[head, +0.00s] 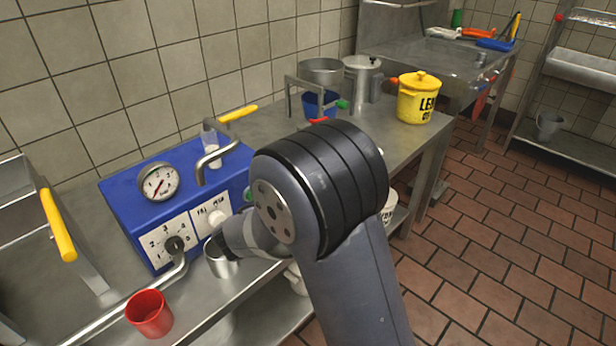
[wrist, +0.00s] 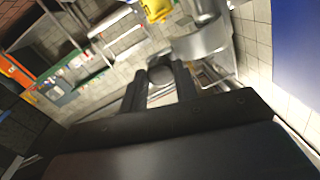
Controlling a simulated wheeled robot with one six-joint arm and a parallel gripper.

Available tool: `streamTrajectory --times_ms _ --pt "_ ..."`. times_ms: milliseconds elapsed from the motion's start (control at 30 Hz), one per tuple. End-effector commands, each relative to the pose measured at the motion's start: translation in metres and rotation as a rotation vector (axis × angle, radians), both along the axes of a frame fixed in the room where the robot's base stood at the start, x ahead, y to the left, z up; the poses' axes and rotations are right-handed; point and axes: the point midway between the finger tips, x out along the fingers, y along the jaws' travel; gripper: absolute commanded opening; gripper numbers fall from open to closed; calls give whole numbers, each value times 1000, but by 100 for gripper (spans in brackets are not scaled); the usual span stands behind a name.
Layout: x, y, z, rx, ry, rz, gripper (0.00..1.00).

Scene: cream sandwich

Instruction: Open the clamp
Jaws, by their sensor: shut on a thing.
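My gripper (wrist: 159,82) is shut on a small grey rounded thing (wrist: 160,73) in the wrist view. I cannot tell whether this is part of the clamp. In the head view my own arm hides the fingertips. The blue machine (head: 130,197) has a gauge, dials and a bent metal pipe (head: 217,154); its blue side (wrist: 296,45) fills the right edge of the wrist view. A metal frame (head: 291,100) with red and green ends stands around a blue container (head: 318,106) at the back. No part is plainly a clamp.
A metal cup (head: 220,262) stands left of my wrist, and a red cup (head: 150,314) is near the front edge. Metal pots (head: 321,72) and a yellow lidded pot (head: 419,99) stand further back. The tiled floor (head: 520,260) at right is clear.

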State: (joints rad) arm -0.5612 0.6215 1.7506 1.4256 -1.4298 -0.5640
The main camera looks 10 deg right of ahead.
Motion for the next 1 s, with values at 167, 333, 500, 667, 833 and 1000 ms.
streamTrajectory --times_ms 167,333,500,667,833,1000 --pt "0 0 2 0 -4 -5 0" --pt "1 0 2 0 -6 -4 0" --pt "1 0 2 0 -4 -4 39" --pt "0 0 1 0 -3 -4 50" --pt "0 0 1 0 -3 -2 50" --pt "0 0 13 2 -5 -3 50"
